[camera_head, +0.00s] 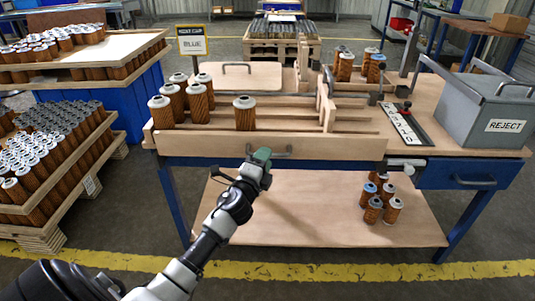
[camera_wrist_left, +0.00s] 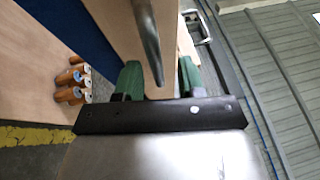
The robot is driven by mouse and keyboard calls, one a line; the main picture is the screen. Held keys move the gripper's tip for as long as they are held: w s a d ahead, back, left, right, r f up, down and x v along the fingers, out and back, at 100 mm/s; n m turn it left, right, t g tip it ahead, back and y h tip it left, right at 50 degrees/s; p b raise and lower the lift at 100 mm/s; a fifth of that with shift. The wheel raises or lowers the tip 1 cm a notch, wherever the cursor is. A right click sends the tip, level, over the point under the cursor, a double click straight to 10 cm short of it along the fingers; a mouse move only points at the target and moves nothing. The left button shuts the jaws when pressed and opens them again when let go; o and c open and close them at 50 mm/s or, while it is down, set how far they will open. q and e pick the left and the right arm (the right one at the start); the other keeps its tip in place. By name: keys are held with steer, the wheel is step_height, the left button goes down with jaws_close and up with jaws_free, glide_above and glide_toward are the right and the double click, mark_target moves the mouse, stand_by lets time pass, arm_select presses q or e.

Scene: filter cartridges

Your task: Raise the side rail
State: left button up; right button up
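The side rail (camera_head: 330,147) is a long wooden board along the front edge of the workbench, with a metal handle (camera_head: 283,153) on its face. It looks low, with cartridges standing behind it. My left gripper (camera_head: 262,155) is at the handle's left part. In the left wrist view the grey handle bar (camera_wrist_left: 148,40) runs between the two green fingers (camera_wrist_left: 158,80). Gaps show on both sides of the bar, so the fingers are open around it. My right gripper is not in view.
Several orange cartridges with white caps (camera_head: 170,98) stand on the bench's left. A grey reject bin (camera_head: 487,105) stands at the right end. More cartridges (camera_head: 375,205) stand on the lower shelf (camera_head: 310,220). Loaded racks (camera_head: 75,160) are at the left.

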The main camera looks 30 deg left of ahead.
arm_select(q)
steer(key=v, duration=0.8)
steer(key=shift+s, duration=0.15)
